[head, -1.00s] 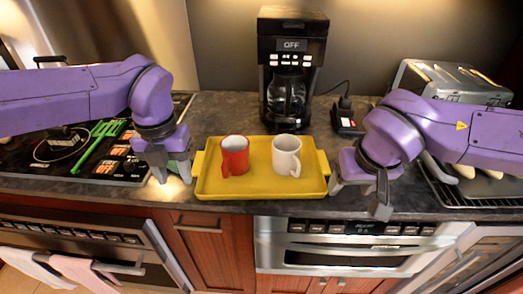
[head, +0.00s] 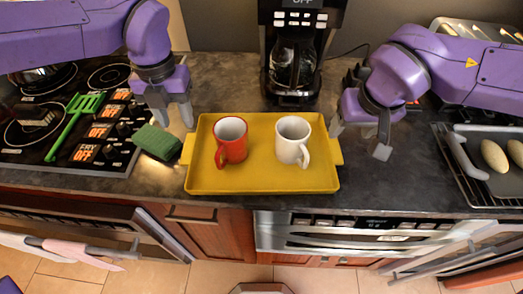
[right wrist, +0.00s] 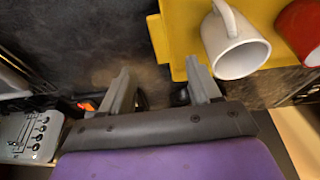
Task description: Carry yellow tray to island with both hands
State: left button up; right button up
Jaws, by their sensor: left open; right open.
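The yellow tray (head: 262,182) lies on the dark counter in the middle of the head view, with a handle at each side. A red mug (head: 230,140) and a white mug (head: 292,141) stand on it. My left gripper (head: 176,119) is open and empty, above the counter by the tray's back left corner. My right gripper (head: 360,140) is open and empty at the tray's right side, by its back right corner. In the right wrist view, my right gripper's fingers (right wrist: 160,90) are spread beside the tray (right wrist: 177,35), the white mug (right wrist: 238,50) close by.
A coffee maker (head: 292,55) stands behind the tray. A green sponge (head: 157,142) lies left of the tray, near a stovetop with a green spatula (head: 73,125). A rack with a pan (head: 490,155) is at the right. Bare counter lies right of the tray.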

aim_at(189, 147)
pick_arm(q)
jog(key=f, duration=0.1)
jog(key=w+f, duration=0.1)
jog(key=f, duration=0.1)
jog(key=shift+f, duration=0.3)
pick_arm(e)
jog(key=x, duration=0.4)
jog(key=shift+w+r, duration=0.15)
jog(key=shift+w, duration=0.25)
pick_arm(q)
notch_tip(189, 147, down, 6)
jog(key=shift+s+f, duration=0.15)
pick_arm(e)
jog(key=x, duration=0.6)
jog(key=shift+s, duration=0.2)
pick_arm(q)
jog(key=shift+f, duration=0.3)
pick_arm(e)
jog(key=shift+w+f, duration=0.2)
jog(key=shift+f, duration=0.2)
jog(key=shift+s, duration=0.1)
pick_arm(q)
grip_shut()
pick_arm(e)
jog(key=c, duration=0.9)
grip_shut()
pick_arm(q)
jog(key=shift+r, duration=0.15)
pick_arm(e)
jog(key=shift+r, duration=0.15)
